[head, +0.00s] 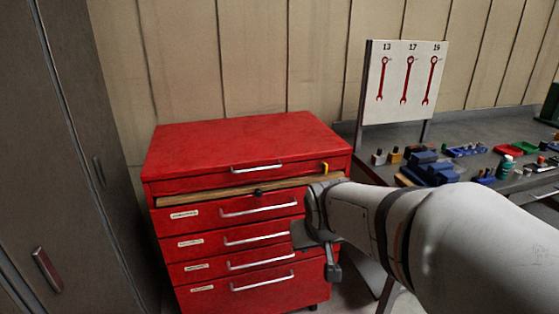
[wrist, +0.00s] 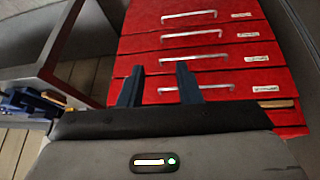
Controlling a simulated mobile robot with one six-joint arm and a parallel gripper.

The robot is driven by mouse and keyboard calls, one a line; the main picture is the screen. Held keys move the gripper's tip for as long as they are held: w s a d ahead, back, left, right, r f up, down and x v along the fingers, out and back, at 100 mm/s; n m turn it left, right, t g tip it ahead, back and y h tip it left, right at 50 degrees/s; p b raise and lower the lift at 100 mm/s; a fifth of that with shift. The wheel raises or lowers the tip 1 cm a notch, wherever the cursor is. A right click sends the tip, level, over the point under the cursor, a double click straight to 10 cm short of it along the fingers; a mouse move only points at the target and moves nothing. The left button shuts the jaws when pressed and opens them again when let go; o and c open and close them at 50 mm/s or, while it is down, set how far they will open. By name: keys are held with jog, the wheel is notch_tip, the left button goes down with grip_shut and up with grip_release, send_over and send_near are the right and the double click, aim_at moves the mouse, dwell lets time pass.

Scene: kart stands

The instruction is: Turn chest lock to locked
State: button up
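The red tool chest (head: 235,145) stands in the middle of the head view, its several drawers looking shut. A small dark round knob (head: 258,193), possibly the lock, sits on the wooden strip below the top drawer; its turn position is too small to read. A yellow tab (head: 325,167) stands upright at the right of the top drawer. My gripper is in front of the chest's right side, below the strip. In the wrist view my gripper (wrist: 158,78) has its two dark blue fingers apart, with nothing held between them and drawer fronts beyond. The knob is not visible there.
A grey workbench (head: 470,137) with blue holders and small parts stands to the right, under a wrench board (head: 405,82). A dark cabinet (head: 75,160) stands at the left. The chest's top is bare. My arm reaches in from the right.

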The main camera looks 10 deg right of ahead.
jog(key=w+d+f+t+h+b, duration=0.1)
jog(key=w+d+t+b, duration=0.15)
jog(key=w+d, duration=0.55)
jog(key=w+d+f+t+b, duration=0.1)
jog(key=w+d+t, duration=0.25)
jog(key=w, duration=0.85)
jog(key=n+t+y+b, duration=0.1)
jog(key=t+y+b, duration=0.15)
jog(key=t, duration=0.45)
send_near(326, 170)
jog(key=w, duration=0.2)
jog(key=w+p, duration=0.1)
jog(key=w, duration=0.6)
jog(key=shift+w+r+p, duration=0.2)
jog(key=shift+r+p, duration=0.1)
jog(key=shift+r, duration=0.05)
grip_shut()
jog(key=shift+a, duration=0.15)
